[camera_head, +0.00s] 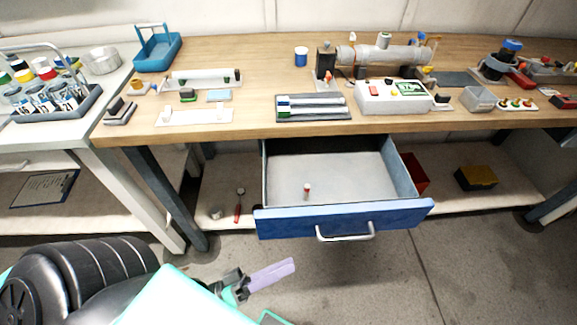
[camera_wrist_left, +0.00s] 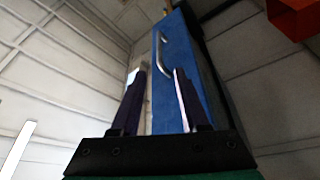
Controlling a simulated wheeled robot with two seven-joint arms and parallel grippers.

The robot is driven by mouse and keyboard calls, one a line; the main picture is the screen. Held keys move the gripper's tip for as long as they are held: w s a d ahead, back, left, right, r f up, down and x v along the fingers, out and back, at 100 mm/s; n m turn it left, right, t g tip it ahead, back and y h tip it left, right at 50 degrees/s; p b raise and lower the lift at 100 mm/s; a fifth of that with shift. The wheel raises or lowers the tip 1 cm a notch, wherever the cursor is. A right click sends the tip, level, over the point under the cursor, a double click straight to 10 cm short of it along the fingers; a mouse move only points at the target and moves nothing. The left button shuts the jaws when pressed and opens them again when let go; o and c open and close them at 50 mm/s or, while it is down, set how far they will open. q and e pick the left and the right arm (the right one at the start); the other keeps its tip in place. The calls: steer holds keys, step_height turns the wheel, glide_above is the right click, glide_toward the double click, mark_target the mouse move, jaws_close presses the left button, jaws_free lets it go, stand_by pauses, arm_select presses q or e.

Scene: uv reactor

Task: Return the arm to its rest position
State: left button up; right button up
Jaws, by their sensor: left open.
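My left gripper (camera_head: 270,276) is at the lower middle of the head view, in front of and below the open blue drawer (camera_head: 345,218). Its purple fingers point to the right. The gripper also shows in the left wrist view (camera_wrist_left: 157,90), open, with a gap between its two dark fingers and nothing held. Beyond the fingers there, the drawer's blue front (camera_wrist_left: 180,60) and its metal handle (camera_wrist_left: 161,55) show, apart from the gripper. The drawer is pulled out, with a small red and white object (camera_head: 307,191) inside. My right gripper is in neither view.
The wooden workbench (camera_head: 260,75) carries a tube reactor (camera_head: 385,55), a control box (camera_head: 394,97) and a blue carrier (camera_head: 157,48). A lower shelf holds a red bin (camera_head: 413,173) and a yellow-topped box (camera_head: 476,178). The grey floor right of my gripper is clear.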

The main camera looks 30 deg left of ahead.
arm_select(q)
steer(key=a+f+m+g+y+p, duration=0.1)
steer(key=a+f+m+g+y, duration=0.3)
steer(key=f, duration=0.9)
steer(key=a+f+g+y+p, duration=0.2)
steer(key=a+f+y, duration=0.5)
steer(key=f, duration=0.6)
steer(key=s+a+f+m+g+y+p, duration=0.1)
steer(key=s+a+f+m+g, duration=0.1)
steer(key=s+f+g, duration=0.6)
steer(key=s+f, duration=0.4)
steer(key=s, duration=0.1)
steer(key=shift+a+g+y, duration=0.25)
steer(key=shift+g+y, duration=0.15)
